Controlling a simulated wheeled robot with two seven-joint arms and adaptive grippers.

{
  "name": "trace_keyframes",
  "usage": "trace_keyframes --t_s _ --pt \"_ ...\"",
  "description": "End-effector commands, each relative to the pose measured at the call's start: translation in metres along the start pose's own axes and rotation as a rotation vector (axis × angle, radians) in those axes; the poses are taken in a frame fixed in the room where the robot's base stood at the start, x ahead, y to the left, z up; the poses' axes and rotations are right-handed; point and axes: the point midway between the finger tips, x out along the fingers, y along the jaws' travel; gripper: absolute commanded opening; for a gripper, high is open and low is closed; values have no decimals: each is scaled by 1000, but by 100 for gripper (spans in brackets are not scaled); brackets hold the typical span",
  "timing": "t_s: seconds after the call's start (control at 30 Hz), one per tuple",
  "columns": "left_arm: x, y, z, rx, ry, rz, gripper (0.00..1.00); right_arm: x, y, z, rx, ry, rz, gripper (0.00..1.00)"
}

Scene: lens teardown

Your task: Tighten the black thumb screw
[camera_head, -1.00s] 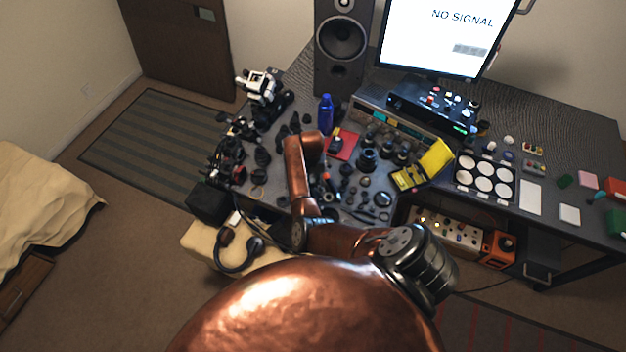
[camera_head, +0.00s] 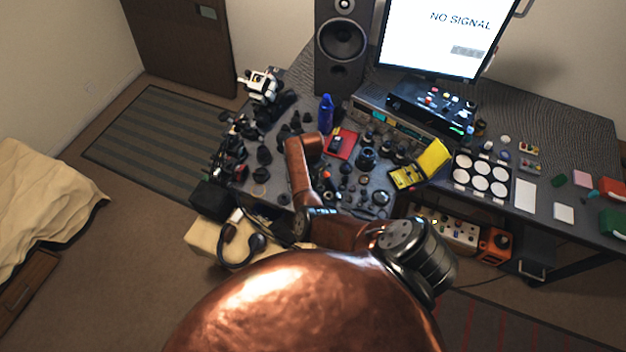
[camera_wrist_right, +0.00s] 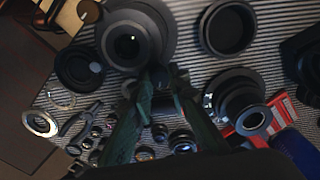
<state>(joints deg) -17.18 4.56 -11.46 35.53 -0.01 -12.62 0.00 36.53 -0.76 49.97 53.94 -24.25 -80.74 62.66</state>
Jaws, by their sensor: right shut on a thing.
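In the right wrist view, my right gripper (camera_wrist_right: 158,78) has its two dark green fingers close together on a small dark part beside a large black lens piece (camera_wrist_right: 130,38). This part appears to be the black thumb screw, but it is mostly hidden between the fingertips and its shape is unclear. In the head view, my copper right arm reaches over the crowded left part of the table; its gripper is largely hidden and too small to make out. My left gripper is not in view.
Black rings (camera_wrist_right: 228,27) and another lens part (camera_wrist_right: 238,100) lie close around the fingers, with pliers (camera_wrist_right: 80,122) to the left. Free table room is small here.

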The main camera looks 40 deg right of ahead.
Motion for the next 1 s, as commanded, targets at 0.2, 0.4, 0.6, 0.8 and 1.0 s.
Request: trace_keyframes --t_s 0.2,0.4,0.6,0.8,1.0 --pt "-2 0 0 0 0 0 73 -2 -2 -2 70 4 -4 0" --pt "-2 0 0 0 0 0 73 -2 -2 -2 92 4 -4 0" --pt "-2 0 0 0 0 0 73 -2 -2 -2 94 4 -4 0" --pt "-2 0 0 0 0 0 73 -2 -2 -2 94 5 -4 20" --pt "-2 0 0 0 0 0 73 -1 -1 -1 93 3 -2 33"
